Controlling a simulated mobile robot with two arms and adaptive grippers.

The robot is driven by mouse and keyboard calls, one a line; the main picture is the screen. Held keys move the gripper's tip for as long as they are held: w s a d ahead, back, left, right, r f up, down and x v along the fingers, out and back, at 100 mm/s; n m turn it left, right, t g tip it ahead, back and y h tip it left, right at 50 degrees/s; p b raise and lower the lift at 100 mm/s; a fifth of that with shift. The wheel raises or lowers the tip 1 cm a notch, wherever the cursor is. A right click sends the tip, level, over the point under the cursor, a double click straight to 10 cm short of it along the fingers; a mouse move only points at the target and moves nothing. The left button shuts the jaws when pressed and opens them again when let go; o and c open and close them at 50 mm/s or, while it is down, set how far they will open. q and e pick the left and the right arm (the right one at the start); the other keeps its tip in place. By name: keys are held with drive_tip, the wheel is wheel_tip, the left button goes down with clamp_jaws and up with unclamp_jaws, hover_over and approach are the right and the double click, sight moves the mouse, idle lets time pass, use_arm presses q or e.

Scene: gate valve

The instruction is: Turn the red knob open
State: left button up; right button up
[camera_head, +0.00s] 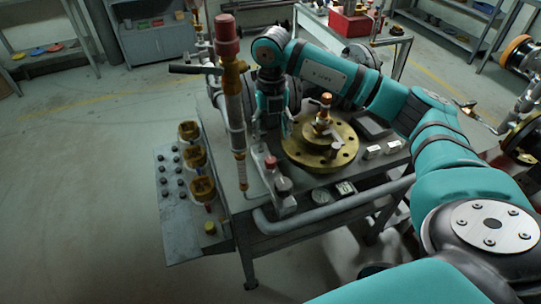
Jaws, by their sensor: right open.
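Several red parts stand on the grey workbench (370,170), and I cannot tell for sure which is the task's knob. A small red knob (271,162) tops a short metal fitting near the bench's front left. A larger red cap (227,36) tops a tall brass and steel column. An orange-red cap (326,99) sits on the valve over a round brass flange (298,152). My left gripper is out of view.
A side panel (176,235) with dark knobs and brass fittings hangs at the bench's left. A grey pipe (330,209) runs along the front edge. A table with a red box (350,24) stands behind. Open floor lies to the left.

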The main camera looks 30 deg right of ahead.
hover_over(271, 159)
wheel_tip(271, 159, down, 4)
drive_tip(key=shift+s+f, duration=0.1)
wheel_tip(271, 159, down, 6)
drive_tip(key=shift+r+p, duration=0.1)
drive_tip(key=shift+p, duration=0.55)
drive_tip(key=shift+f, duration=0.7)
drive_tip(key=shift+c, duration=0.5)
clamp_jaws()
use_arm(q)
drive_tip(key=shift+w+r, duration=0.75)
